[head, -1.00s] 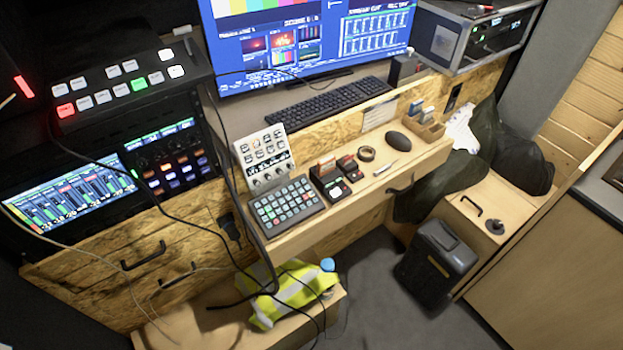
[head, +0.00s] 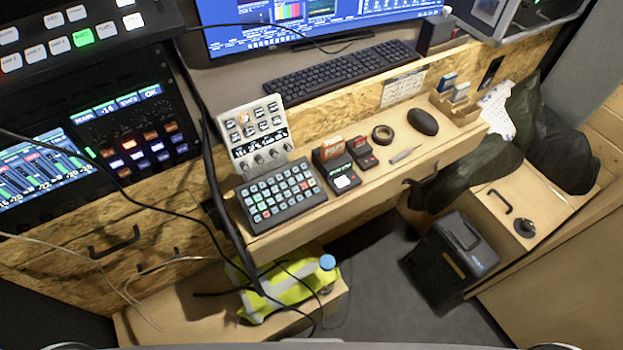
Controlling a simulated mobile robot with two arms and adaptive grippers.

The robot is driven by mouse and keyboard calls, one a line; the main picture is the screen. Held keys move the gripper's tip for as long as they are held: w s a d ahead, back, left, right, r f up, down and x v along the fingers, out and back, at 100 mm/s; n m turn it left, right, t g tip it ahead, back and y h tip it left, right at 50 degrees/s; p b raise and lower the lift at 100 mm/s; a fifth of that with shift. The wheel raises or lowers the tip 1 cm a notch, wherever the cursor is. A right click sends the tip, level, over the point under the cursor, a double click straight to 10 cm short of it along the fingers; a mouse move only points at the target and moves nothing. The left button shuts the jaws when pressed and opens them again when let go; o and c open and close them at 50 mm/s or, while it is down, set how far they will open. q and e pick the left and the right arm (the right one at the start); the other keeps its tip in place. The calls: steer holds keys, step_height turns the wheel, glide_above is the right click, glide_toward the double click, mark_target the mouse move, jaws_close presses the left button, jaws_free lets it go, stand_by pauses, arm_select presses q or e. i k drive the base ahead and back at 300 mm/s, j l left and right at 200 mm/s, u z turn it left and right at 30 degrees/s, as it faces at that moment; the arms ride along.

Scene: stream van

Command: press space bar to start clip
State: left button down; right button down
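A black keyboard (head: 340,72) lies on the raised shelf below a large monitor (head: 330,22). Its space bar is too small to make out, though the near long edge of the keyboard is uncovered. The monitor shows a blue screen with several panels and colour bars. Neither of my grippers shows in the head view.
A button pad (head: 281,196), a white control panel (head: 254,136), a card reader (head: 340,172), a tape roll (head: 382,134) and a mouse (head: 423,121) crowd the lower desk (head: 400,174). Black cables hang at left. A black bin (head: 450,262) stands on the floor.

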mark_target(313, 90)
steer(key=i+l+u, duration=0.15)
steer(key=l+u, duration=0.2)
steer(key=l, duration=0.25)
steer(key=i+l+u, duration=0.1)
steer(key=l+u, duration=0.2)
steer(key=l, duration=0.3)
steer(key=l+u, duration=0.35)
steer(key=l, duration=0.3)
